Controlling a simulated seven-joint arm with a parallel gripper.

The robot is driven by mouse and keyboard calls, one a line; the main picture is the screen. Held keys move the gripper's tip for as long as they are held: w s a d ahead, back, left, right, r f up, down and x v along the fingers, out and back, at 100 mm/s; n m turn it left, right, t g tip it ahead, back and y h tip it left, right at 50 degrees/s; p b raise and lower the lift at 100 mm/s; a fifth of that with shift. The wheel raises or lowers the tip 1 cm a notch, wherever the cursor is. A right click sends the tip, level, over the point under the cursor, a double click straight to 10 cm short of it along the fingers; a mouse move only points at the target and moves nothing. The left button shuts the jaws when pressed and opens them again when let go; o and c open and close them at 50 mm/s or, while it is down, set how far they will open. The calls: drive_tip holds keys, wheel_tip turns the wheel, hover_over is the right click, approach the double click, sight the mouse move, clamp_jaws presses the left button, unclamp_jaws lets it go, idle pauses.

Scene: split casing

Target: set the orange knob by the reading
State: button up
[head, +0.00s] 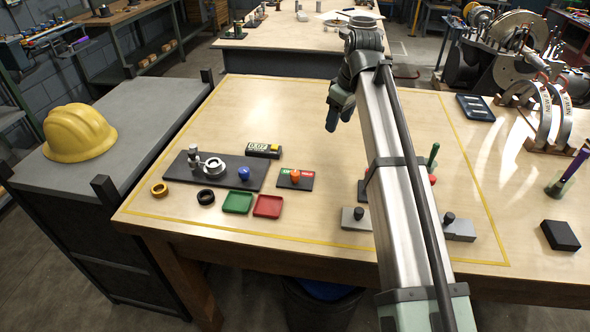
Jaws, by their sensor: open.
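The orange knob (295,175) sits on a small dark base (296,185) with a green patch at its left and a red patch at its right. Its exact pointing is too small to tell. Behind it to the left, a gauge with a small display (259,147) shows a reading like 0.02; the last digit is not sure. A yellow part is at the gauge's right end. My gripper (333,124) is open and empty, above the table, behind and to the right of the knob and apart from it.
A dark plate (225,172) carries a round metal fixture (213,166) and a blue knob (244,174). Green (237,203) and red (267,206) trays and two rings lie in front. My arm hides part of the blocks at the right. The table behind the gauge is clear.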

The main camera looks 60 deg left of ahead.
sight(295, 172)
drive_tip(key=s+a+r+n+h, duration=0.1)
drive_tip(key=s+a+h, duration=0.15)
drive_tip(key=s, duration=1.05)
drive_tip(key=f, duration=0.9)
drive_tip(key=d+f, duration=0.1)
drive_tip(key=f, duration=0.3)
drive_tip(key=shift+f, duration=0.25)
clamp_jaws()
